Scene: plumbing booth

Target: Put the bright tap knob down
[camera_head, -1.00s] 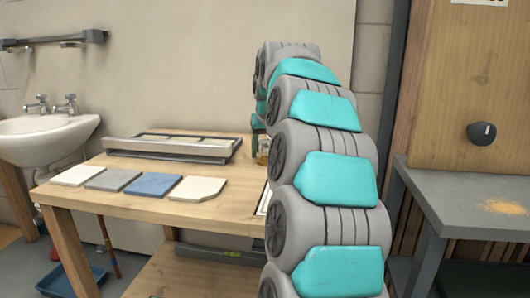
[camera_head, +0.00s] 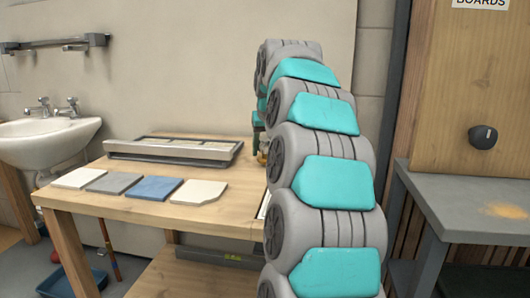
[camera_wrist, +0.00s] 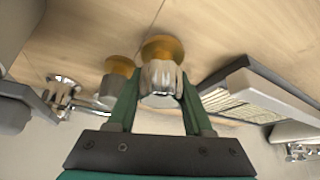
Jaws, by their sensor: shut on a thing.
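In the wrist view, my gripper (camera_wrist: 160,84) has its two green fingers shut on a shiny chrome tap knob (camera_wrist: 160,76) with a brass-coloured end. Wooden tabletop shows behind that end; I cannot tell whether it touches the wood. A second, duller grey knob with a brass-coloured end (camera_wrist: 113,85) is just left of the held one, partly hidden by the left finger. In the head view, my gripper (camera_head: 259,138) is mostly hidden behind my arm, over the right part of the wooden workbench (camera_head: 240,205).
A long grey-framed tray (camera_head: 172,150) lies at the back of the bench. Several tiles, including a blue one (camera_head: 150,188), lie along the front edge. Bare wood lies between. A sink (camera_head: 45,142) is at left, a grey table (camera_head: 470,195) at right. Chrome fittings (camera_wrist: 62,90) show in the wrist view.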

